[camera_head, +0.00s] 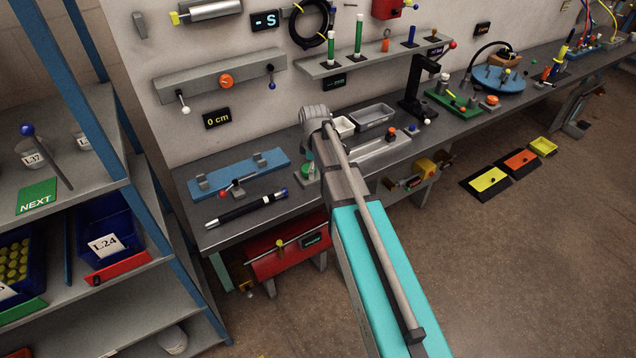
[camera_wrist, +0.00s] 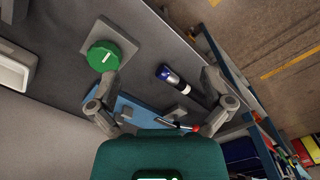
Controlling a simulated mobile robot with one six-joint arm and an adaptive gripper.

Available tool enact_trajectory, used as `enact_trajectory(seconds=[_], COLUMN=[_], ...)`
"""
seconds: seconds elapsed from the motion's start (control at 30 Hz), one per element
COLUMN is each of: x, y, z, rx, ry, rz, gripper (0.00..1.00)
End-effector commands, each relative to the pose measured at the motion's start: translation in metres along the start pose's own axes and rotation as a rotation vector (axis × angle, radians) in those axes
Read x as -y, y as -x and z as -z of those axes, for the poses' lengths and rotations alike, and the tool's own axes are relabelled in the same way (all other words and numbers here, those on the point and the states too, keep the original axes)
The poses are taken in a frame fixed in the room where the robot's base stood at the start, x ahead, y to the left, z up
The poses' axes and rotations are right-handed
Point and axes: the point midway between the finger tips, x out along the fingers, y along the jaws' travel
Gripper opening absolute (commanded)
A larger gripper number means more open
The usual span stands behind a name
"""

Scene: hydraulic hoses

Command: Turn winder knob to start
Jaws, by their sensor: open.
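A round green knob (camera_wrist: 103,56) with a white mark on top sits on a grey square base in the wrist view. I take it for the winder knob, but no label confirms this. In the head view a green part (camera_head: 309,168) shows on the bench beside my arm, partly hidden. My gripper (camera_wrist: 162,82) is open and empty, its fingers wide apart. The left finger is close to the green knob in the picture; I cannot tell if they touch. The knob lies outside the gap between the fingers. In the head view my arm hides the gripper.
A black hose piece (camera_head: 248,208) with a blue band lies at the bench front; it also shows in the wrist view (camera_wrist: 178,82). A blue holder (camera_head: 240,172) lies behind it. A wall panel has an orange knob (camera_head: 226,81) above a "0 cm" display (camera_head: 217,118).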

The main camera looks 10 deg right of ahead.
Motion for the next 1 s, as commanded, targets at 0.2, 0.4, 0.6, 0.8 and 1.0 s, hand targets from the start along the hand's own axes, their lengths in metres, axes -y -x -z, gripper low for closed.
enact_trajectory(seconds=[0.2, 0.4, 0.6, 0.8, 1.0], x=[0.021, 0.03, 0.033, 0.033, 0.032], y=[-0.011, -0.015, -0.015, -0.015, -0.015], z=[-0.011, -0.015, -0.016, -0.016, -0.016], rx=[0.0, 0.0, 0.0, 0.0, 0.0], ry=[-0.127, -0.197, -0.219, -0.219, -0.218], rz=[0.0, 0.0, 0.0, 0.0, 0.0], gripper=[1.0, 1.0, 1.0, 1.0, 1.0])
